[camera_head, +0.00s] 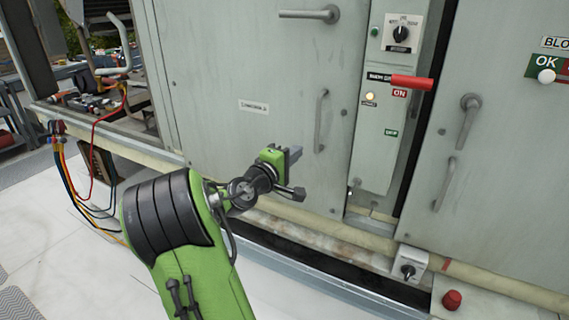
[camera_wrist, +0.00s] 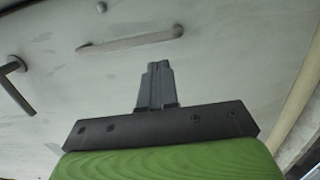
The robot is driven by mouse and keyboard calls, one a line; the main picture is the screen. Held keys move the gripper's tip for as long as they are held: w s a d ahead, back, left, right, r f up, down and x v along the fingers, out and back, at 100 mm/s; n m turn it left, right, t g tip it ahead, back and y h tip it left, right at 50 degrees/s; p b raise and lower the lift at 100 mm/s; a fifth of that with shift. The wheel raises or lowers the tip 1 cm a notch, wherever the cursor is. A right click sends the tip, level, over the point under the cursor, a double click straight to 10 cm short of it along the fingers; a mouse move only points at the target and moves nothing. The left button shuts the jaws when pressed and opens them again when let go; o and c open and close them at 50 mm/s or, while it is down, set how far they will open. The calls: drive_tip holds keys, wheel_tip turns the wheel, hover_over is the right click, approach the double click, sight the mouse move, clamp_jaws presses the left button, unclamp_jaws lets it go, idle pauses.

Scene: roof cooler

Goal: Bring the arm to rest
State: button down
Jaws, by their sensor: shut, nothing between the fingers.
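My gripper (camera_head: 293,155) is at the end of my green and black arm, in front of the grey cabinet door (camera_head: 235,60) in the head view. In the wrist view my gripper (camera_wrist: 158,68) shows its two grey fingers closed together, with nothing between them. The fingers point towards the pale cabinet surface. A long door handle (camera_wrist: 130,41) lies above the fingertips in the wrist view, apart from them. In the head view a vertical handle (camera_head: 321,120) is to the right of my gripper.
A control panel right of the door has a rotary switch (camera_head: 401,34), a red lever (camera_head: 411,82) and a lit lamp (camera_head: 370,97). A small switch box (camera_head: 409,265) and red button (camera_head: 452,300) sit low right. Hoses (camera_head: 70,180) hang at left. White floor (camera_head: 60,260) is open at lower left.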

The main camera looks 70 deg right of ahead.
drive_tip(key=a, duration=0.4)
drive_tip(key=shift+w+a+r, duration=0.1)
drive_tip(key=shift+w+a, duration=0.1)
drive_tip(key=shift+a, duration=0.15)
